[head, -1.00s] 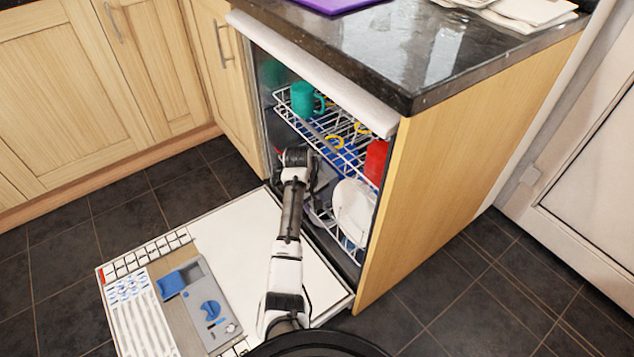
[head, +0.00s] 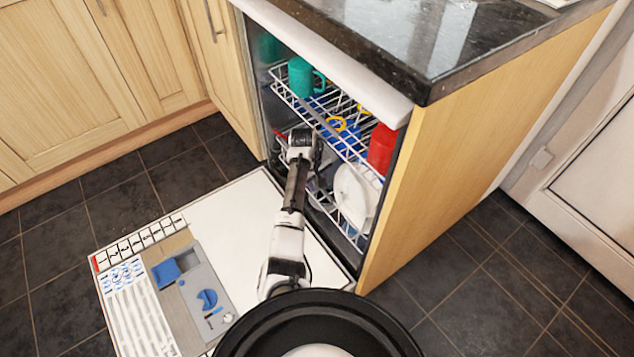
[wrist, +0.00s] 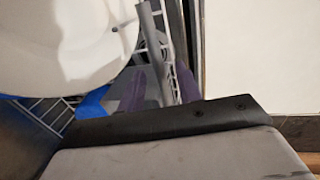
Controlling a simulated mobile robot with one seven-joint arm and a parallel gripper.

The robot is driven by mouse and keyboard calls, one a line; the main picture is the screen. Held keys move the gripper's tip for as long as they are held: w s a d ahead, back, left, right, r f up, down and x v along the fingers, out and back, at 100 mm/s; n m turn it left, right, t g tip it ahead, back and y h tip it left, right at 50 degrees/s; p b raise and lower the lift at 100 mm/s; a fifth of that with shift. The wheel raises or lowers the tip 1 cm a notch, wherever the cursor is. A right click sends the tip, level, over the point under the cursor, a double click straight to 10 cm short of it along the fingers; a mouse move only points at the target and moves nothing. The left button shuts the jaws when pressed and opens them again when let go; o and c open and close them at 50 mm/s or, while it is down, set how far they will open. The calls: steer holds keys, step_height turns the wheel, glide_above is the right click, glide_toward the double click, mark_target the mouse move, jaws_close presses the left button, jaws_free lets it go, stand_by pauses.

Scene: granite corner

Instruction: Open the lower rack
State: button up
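The lower rack (head: 352,232) is a white wire basket low inside the dishwasher, under the upper rack, with a white plate (head: 352,195) standing in it. The dishwasher door (head: 235,220) is folded down flat. My arm reaches over the door into the opening; in the head view its wrist hides the fingers and the rack's left part. In the wrist view my gripper (wrist: 158,92) shows two dark purplish fingers apart, with a grey bar and white rack wires (wrist: 168,45) seen between and beyond them. I cannot tell whether the fingers touch the rack.
The upper rack (head: 325,118) holds a teal mug (head: 302,78) and a red item (head: 381,150). The granite worktop (head: 420,40) overhangs the opening, with a wooden side panel (head: 450,150) to the right. Dark floor tiles (head: 60,245) lie clear at left.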

steer(key=shift+f, duration=0.35)
steer(key=shift+d, duration=0.1)
jaws_close()
